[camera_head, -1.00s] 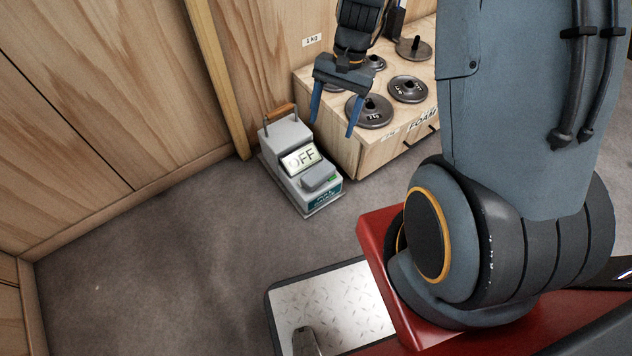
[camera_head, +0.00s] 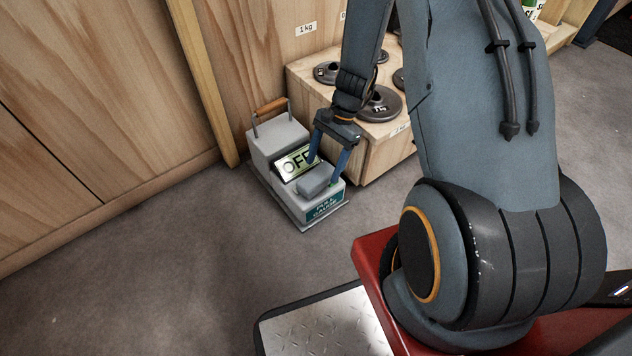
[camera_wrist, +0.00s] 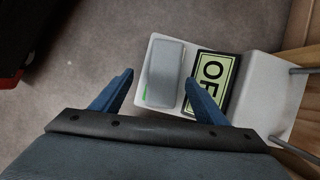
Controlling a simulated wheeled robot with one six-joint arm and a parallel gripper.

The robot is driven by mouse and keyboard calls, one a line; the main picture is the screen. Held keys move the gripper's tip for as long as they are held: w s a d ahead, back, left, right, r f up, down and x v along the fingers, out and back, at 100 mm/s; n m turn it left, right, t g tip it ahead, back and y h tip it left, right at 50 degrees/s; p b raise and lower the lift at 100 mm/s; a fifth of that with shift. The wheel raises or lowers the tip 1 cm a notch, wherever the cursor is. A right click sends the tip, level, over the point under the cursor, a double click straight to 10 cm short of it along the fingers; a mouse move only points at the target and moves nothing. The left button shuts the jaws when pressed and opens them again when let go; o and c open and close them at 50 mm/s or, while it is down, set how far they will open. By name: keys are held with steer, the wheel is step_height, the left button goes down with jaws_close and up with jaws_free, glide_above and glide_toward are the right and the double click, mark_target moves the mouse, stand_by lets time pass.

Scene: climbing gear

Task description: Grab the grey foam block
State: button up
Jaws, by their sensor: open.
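The grey foam block (camera_head: 313,182), a small rounded grey block, sits on the front of a light grey gauge box (camera_head: 275,139) on the floor. My gripper (camera_head: 323,171) is open and empty, pointing down at the block. In the wrist view the block (camera_wrist: 165,68) shows ahead of the open blue fingers of my gripper (camera_wrist: 159,81), nearer the right finger. The left finger is over the floor side. A bit of green shows at the block's edge. I cannot tell whether the fingertips are down to the block's height.
The gauge box has an "OFF" display (camera_wrist: 211,84) and a wooden-topped handle (camera_head: 270,106). A wooden crate (camera_head: 383,150) with dark weight plates stands close at right. A wooden wall (camera_head: 150,90) is behind. Grey floor (camera_head: 150,270) is clear at left and front.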

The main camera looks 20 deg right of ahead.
mark_target(318, 175)
steer(key=shift+w+b+x, duration=0.15)
steer(key=shift+b+x, duration=0.75)
steer(key=shift+x, duration=0.5)
steer(key=shift+w+b+x, duration=0.15)
steer(key=shift+b+x, duration=0.75)
steer(key=shift+x, duration=0.45)
steer(key=shift+a, duration=0.15)
steer(key=shift+c, duration=0.4)
steer(key=c, duration=1.1)
